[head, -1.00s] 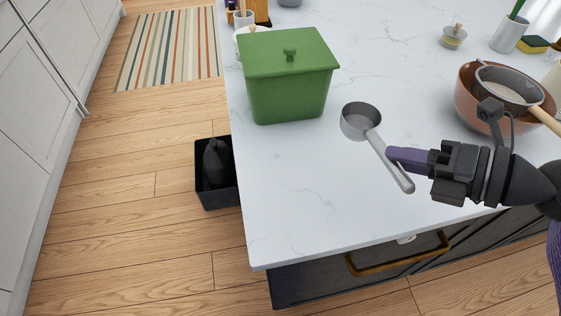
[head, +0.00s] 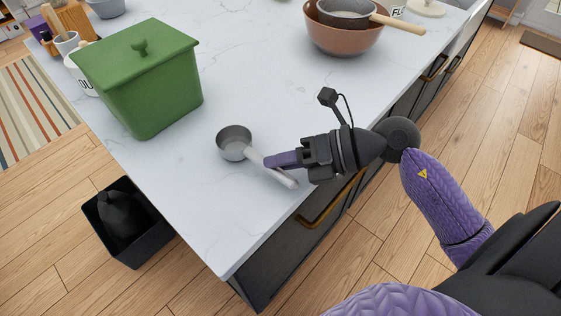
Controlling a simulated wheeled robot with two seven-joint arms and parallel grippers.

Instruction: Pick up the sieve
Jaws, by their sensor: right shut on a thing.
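My right gripper (head: 272,161) is shut on the long handle of a grey metal scoop (head: 234,141) with a round cup. The cup points to the left of the gripper and opens upward. I cannot tell whether the scoop touches the white worktop below it. A sieve with a grey round bowl (head: 348,10) and a pale wooden handle (head: 399,23) rests in a brown mixing bowl (head: 345,42) at the top of the view. The gripper is well apart from this sieve. My left gripper is not in view.
A green lidded box (head: 140,85) stands on the left of the white worktop (head: 260,85). A white canister and a wooden holder are behind it. A black bin (head: 130,228) stands on the floor. The worktop between the green box and the brown bowl is clear.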

